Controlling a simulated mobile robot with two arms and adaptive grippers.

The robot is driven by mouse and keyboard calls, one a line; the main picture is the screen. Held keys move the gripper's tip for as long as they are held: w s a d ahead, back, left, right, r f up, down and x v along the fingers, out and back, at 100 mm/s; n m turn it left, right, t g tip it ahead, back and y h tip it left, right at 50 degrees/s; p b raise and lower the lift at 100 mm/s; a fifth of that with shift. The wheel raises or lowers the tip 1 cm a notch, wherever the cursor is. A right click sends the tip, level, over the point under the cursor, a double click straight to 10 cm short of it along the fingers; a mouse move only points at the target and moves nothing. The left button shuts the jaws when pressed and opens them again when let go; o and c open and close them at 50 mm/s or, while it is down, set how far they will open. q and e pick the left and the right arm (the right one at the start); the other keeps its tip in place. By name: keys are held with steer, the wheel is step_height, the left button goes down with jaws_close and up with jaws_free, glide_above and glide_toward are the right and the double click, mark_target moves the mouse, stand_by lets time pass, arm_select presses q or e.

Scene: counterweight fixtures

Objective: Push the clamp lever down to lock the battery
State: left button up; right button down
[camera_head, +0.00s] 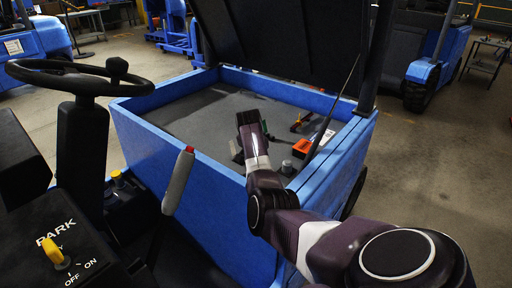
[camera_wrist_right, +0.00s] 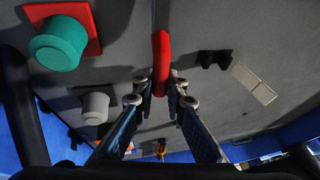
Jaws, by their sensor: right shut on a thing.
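A red bar-shaped lever (camera_wrist_right: 161,58), which looks like the clamp lever, stands out from a grey surface (camera_wrist_right: 215,25) in the right wrist view. My right gripper (camera_wrist_right: 161,98) has its fingertips closed on the lower end of the lever. In the head view my right arm reaches into the blue-walled compartment, and its gripper (camera_head: 238,153) is mostly hidden behind the wrist. I cannot tell which surface is the battery. My left gripper is not in view.
A teal knob (camera_wrist_right: 58,44) on a red plate, a grey knob (camera_wrist_right: 96,107) and a black bracket (camera_wrist_right: 214,58) stand near the lever. An orange block (camera_head: 308,147) lies near the compartment's right blue rim (camera_head: 343,146). A raised dark lid (camera_head: 290,40) stands behind.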

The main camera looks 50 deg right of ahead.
steer(key=shift+d+f, duration=0.1)
steer(key=shift+d, duration=0.05)
stand_by(0.4)
steer(key=c, duration=1.9)
jaws_free()
steer(key=shift+f, duration=0.1)
steer(key=shift+c, duration=0.2)
steer(key=v, duration=1.2)
steer(key=shift+d, duration=0.25)
